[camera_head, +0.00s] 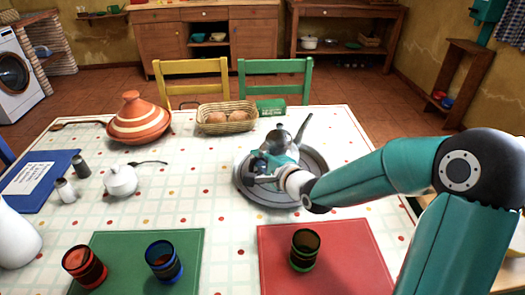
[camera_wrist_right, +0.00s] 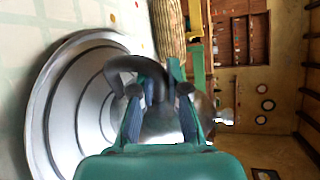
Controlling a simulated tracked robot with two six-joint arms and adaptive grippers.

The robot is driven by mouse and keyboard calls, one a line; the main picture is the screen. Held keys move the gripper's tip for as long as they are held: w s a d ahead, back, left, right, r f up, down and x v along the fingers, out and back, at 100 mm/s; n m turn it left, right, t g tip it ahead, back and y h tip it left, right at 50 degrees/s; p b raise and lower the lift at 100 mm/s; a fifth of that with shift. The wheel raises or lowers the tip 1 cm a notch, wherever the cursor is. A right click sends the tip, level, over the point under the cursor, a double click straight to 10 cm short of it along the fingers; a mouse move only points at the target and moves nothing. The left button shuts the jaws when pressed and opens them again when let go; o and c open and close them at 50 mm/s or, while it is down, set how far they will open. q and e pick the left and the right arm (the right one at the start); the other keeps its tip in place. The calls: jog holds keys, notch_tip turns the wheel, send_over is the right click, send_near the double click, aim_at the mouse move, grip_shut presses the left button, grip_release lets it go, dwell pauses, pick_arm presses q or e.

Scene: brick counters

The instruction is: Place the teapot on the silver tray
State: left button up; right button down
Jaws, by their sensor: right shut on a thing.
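The silver teapot (camera_head: 281,138) is at the back part of the round silver tray (camera_head: 246,190), with its spout pointing to the back right. My right gripper (camera_head: 262,165) is over the tray and shut on the teapot's dark handle. In the right wrist view the handle (camera_wrist_right: 128,64) passes between the two fingers, with the shiny teapot body (camera_wrist_right: 160,125) behind them. The tray (camera_wrist_right: 45,115) fills the left of that view. My arm hides part of the teapot, and I cannot tell whether its base touches the tray. My left gripper is not in view.
A bread basket (camera_head: 226,118) and a green box (camera_head: 271,108) stand behind the tray. A striped tagine (camera_head: 138,122) and a white sugar bowl (camera_head: 120,181) are to the left. A dark green cup (camera_head: 304,250) stands on the red mat (camera_head: 345,265) in front.

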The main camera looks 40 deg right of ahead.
notch_tip(320, 180, down, 2)
jog(key=shift+w+d, duration=0.1)
jog(key=c, duration=1.2)
grip_release()
jog(key=shift+f, duration=0.15)
jog(key=shift+b+v, duration=2.15)
jog(key=shift+v, duration=3.95)
jog(key=shift+w, duration=0.1)
